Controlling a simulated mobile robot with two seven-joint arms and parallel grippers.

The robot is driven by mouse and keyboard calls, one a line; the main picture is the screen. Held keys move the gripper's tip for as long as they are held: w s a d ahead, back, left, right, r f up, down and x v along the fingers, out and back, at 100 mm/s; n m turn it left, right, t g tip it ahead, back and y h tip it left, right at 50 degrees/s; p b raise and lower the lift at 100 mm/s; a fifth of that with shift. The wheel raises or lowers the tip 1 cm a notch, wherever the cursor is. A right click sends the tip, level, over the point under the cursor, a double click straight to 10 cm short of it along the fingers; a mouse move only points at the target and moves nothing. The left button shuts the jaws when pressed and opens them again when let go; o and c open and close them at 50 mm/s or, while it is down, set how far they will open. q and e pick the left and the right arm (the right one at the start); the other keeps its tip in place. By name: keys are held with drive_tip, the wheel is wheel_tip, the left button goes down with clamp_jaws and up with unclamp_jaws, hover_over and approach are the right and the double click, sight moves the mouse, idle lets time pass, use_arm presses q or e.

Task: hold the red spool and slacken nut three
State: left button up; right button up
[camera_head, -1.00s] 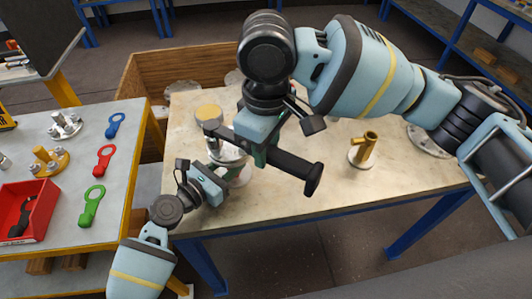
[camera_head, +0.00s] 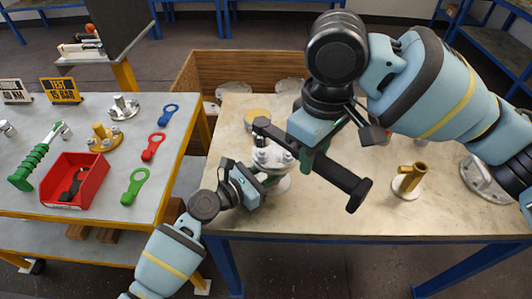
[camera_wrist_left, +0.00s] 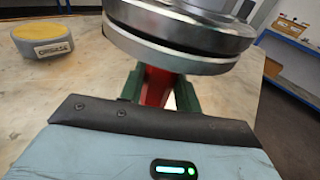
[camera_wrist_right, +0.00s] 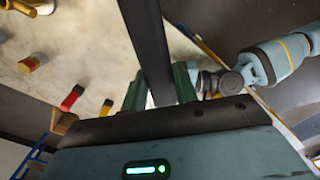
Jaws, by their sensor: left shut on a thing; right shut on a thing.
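The red spool (camera_wrist_left: 157,87) shows in the left wrist view as a red neck under a thick metal flange (camera_wrist_left: 185,35). My left gripper (camera_head: 250,187) is shut on that neck, with green fingers on both sides. In the head view, the flanged top (camera_head: 271,156) carries several nuts and bolts; I cannot tell which is nut three. My right gripper (camera_head: 312,158) is shut on a long black tool (camera_head: 340,177), which also shows between its fingers in the right wrist view (camera_wrist_right: 150,50). The tool's far end (camera_head: 262,127) is over or behind the flange; contact is unclear.
A brass fitting (camera_head: 408,179) and a flanged part (camera_head: 484,175) stand on the table's right side. A yellow-topped block (camera_head: 257,115) is behind the flange. The left bench holds a red bin (camera_head: 75,181), a green-handled tool (camera_head: 33,160) and coloured ring spanners (camera_head: 134,187).

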use_arm(q)
drive_tip(key=o, duration=1)
drive_tip(key=v, duration=1.2)
